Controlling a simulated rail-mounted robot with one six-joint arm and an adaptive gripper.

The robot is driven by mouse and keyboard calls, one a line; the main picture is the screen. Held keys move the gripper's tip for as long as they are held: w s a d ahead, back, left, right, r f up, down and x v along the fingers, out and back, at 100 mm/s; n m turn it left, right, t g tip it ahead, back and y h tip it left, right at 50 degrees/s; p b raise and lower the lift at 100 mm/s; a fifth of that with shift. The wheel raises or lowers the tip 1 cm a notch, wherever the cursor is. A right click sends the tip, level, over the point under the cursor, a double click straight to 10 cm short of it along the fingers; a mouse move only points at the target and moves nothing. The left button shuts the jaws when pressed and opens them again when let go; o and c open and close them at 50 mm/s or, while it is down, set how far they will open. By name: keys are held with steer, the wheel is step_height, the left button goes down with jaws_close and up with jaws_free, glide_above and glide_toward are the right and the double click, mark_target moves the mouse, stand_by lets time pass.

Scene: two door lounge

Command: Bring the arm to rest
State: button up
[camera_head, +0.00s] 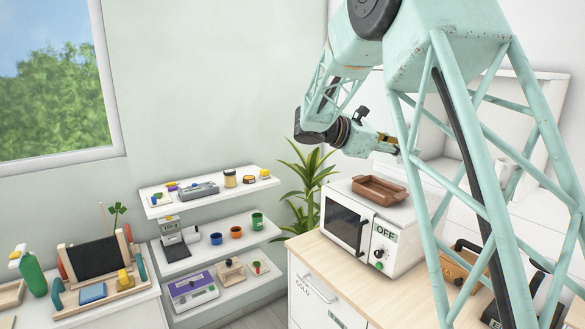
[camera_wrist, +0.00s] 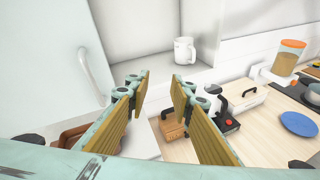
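My gripper (camera_wrist: 160,88) is open in the wrist view, its two yellow-padded fingers apart with nothing between them. In the head view my gripper (camera_head: 391,146) is small and partly hidden by my own arm.
A white mug (camera_wrist: 184,50) stands in a white cupboard recess beyond my fingers, beside a pale door (camera_wrist: 62,45). White shelves (camera_head: 232,239) with small items stand left of a plant (camera_head: 305,180).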

steer(key=s+f+m+g+y+b, duration=0.1)
steer(key=s+f+m+y+b, duration=0.2)
steer(key=s, duration=1.2)
steer(key=s+f+m+g+y+b, duration=0.1)
steer(key=s+m+g+y+b, duration=0.3)
steer(key=s, duration=1.1)
steer(key=s+a+f+m+t+y+b, duration=0.1)
steer(key=s+a+f+m+y, duration=0.1)
steer(key=s, duration=0.8)
steer(key=s+a+f+m+t+y+b, duration=0.1)
steer(key=s+a+f+m, duration=0.4)
steer(key=s, duration=0.6)
steer(key=s+a+f+m+t+y+b, duration=0.2)
steer(key=s+a+f, duration=0.4)
steer(key=s, duration=0.4)
steer(key=shift+s+a+f+m+t+y, duration=0.2)
steer(key=shift+s+a+m+t+y, duration=0.25)
steer(key=shift+a+m+y, duration=0.55)
